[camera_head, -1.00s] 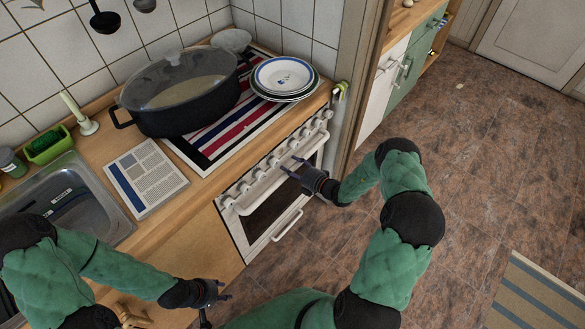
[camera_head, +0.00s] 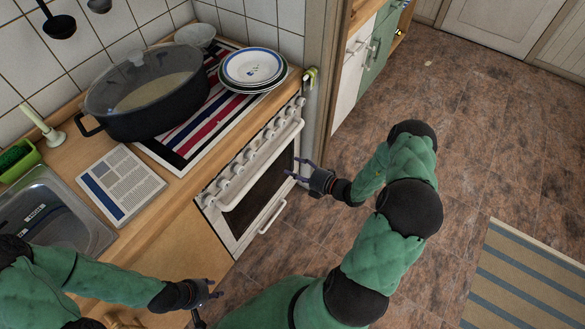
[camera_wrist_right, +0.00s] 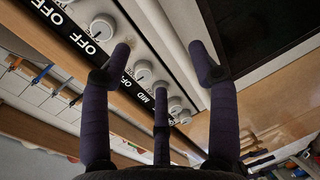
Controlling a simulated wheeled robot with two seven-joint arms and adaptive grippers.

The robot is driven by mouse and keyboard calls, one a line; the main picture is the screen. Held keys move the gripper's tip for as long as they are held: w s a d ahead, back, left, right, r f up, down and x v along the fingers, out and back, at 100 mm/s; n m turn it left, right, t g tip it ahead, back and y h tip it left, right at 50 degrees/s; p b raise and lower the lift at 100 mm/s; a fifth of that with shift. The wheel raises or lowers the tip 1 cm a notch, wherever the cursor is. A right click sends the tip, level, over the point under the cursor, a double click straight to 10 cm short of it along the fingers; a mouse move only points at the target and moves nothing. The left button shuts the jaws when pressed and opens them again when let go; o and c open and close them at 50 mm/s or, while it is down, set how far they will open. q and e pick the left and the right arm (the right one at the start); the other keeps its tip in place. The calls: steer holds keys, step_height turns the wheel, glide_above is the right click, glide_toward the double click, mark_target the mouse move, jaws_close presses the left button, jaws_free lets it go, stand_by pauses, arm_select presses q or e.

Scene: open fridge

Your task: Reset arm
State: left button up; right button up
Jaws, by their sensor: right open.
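My right gripper (camera_head: 301,173) is in front of the white oven (camera_head: 232,228), close to its upper right side in the head view. Its fingers are spread and nothing is between them. In the right wrist view the open fingers (camera_wrist_right: 158,65) point toward the oven's knob panel (camera_wrist_right: 118,40) and dark door glass (camera_wrist_right: 260,30). I cannot tell whether they touch it. My left gripper (camera_head: 213,293) is low, beside the wooden cabinet front. Its fingers are small and partly cut from clear view, so its opening is unclear.
A striped rug (camera_head: 525,275) lies at lower right. The brown floor (camera_head: 470,130) right of my right arm is clear.

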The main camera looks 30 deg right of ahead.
stand_by(0.4)
steer(key=s+a+f+n+g+y, duration=0.25)
steer(key=s+a+n+g, duration=0.25)
steer(key=a+n, duration=0.3)
steer(key=s+a+f+n+g+y, duration=0.2)
steer(key=s+a+f+n+g, duration=0.25)
steer(key=a, duration=0.55)
steer(key=s+a+f+n+g+h, duration=0.2)
steer(key=s+n+g+h, duration=0.3)
steer(key=n, duration=0.6)
steer(key=s+a+f+n+g+h, duration=0.1)
steer(key=s+a+n+g, duration=0.15)
steer(key=s+n, duration=0.65)
steer(key=w+a+n+t, duration=0.1)
steer(key=w+n, duration=0.1)
steer(key=n, duration=0.5)
steer(key=w+a+r+n+t, duration=0.1)
steer(key=w+n, duration=0.2)
steer(key=n, duration=0.4)
steer(key=shift+w+a+n+t+h, duration=0.25)
steer(key=shift+a+n+t+h, duration=0.05)
steer(key=shift+n+t+h, duration=0.1)
steer(key=shift+d, duration=0.15)
